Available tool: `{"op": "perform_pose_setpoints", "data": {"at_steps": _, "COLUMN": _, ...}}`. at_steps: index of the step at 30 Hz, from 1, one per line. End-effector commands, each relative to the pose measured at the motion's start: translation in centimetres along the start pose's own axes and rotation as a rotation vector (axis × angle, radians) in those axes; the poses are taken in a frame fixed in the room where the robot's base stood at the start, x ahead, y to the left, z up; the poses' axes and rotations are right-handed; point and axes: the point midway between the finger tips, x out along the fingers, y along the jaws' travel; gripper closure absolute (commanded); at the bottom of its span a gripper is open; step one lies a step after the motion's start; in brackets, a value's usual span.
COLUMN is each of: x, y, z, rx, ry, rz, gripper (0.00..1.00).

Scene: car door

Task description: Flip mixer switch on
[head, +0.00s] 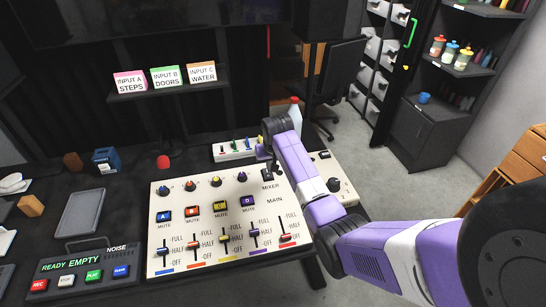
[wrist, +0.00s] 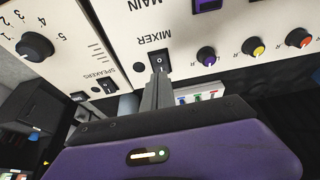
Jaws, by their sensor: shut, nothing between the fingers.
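The mixer panel (head: 205,230) is a cream board with knobs, mute buttons and sliders on the dark table. Its black MIXER switch (head: 267,177) is at the upper right of the panel. In the wrist view the MIXER switch (wrist: 159,62) is a black rocker with a round "O" mark showing. My gripper (head: 268,165) is shut and empty. In the wrist view my gripper's fingertips (wrist: 158,85) are at the switch's edge; I cannot tell whether they touch it. The fingers hide part of the switch's surroundings.
A cream SPEAKERS box (wrist: 70,50) with a knob and its own black switch (wrist: 107,86) stands right beside the mixer panel. A small strip with coloured sliders (head: 235,149) and a bottle (head: 295,115) are behind. A recorder (head: 85,272) lies to the left.

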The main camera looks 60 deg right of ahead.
Motion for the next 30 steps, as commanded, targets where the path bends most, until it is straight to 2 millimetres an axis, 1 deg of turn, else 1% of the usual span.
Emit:
{"op": "perform_pose_setpoints", "data": {"at_steps": 1, "x": -0.9, "y": 0.0, "z": 0.0, "rx": 0.001, "ry": 0.006, "rz": -0.001, "gripper": 1.00}}
{"op": "perform_pose_setpoints", "data": {"at_steps": 6, "x": -3.7, "y": 0.0, "z": 0.2, "rx": 0.000, "ry": 0.004, "rz": 0.000, "gripper": 1.00}}
{"op": "perform_pose_setpoints", "data": {"at_steps": 9, "x": -5.0, "y": 0.0, "z": 0.2, "rx": 0.001, "ry": 0.004, "rz": 0.000, "gripper": 1.00}}
{"op": "perform_pose_setpoints", "data": {"at_steps": 12, "x": -5.8, "y": 0.1, "z": 0.2, "rx": 0.002, "ry": 0.003, "rz": 0.000, "gripper": 1.00}}
{"op": "perform_pose_setpoints", "data": {"at_steps": 16, "x": -6.3, "y": 0.1, "z": 0.3, "rx": 0.001, "ry": 0.002, "rz": 0.000, "gripper": 1.00}}
{"op": "perform_pose_setpoints", "data": {"at_steps": 25, "x": -6.3, "y": 0.0, "z": 0.3, "rx": 0.001, "ry": 0.001, "rz": 0.000, "gripper": 1.00}}
{"op": "perform_pose_setpoints", "data": {"at_steps": 27, "x": -6.1, "y": -0.4, "z": 0.5, "rx": -0.007, "ry": 0.001, "rz": -0.003, "gripper": 1.00}}
{"op": "perform_pose_setpoints", "data": {"at_steps": 30, "x": -5.4, "y": -1.9, "z": 0.6, "rx": -0.022, "ry": 0.009, "rz": -0.017, "gripper": 1.00}}
